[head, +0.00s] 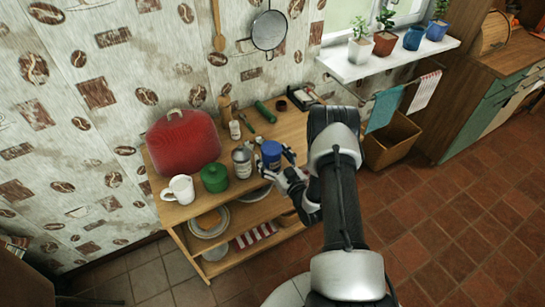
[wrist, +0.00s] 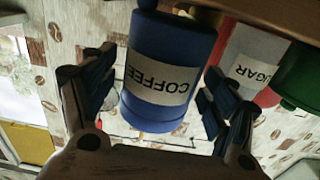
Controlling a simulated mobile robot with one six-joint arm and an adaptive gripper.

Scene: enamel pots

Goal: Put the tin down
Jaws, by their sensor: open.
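The blue tin (head: 271,153), labelled COFFEE, is upright at the front edge of the wooden shelf unit's top (head: 223,196). In the upside-down wrist view, the blue tin (wrist: 168,65) is between the two fingers of my gripper (wrist: 152,85). The fingers are spread, with a visible gap on the tin's left side; contact on the right is unclear. In the head view my gripper (head: 281,169) reaches the tin from the front right. The tin's base contact is hard to see.
A pale SUGAR tin (head: 242,162) stands just left of the blue tin. Further left are a green pot (head: 214,178), a white mug (head: 179,190) and a red bread bin (head: 184,143).

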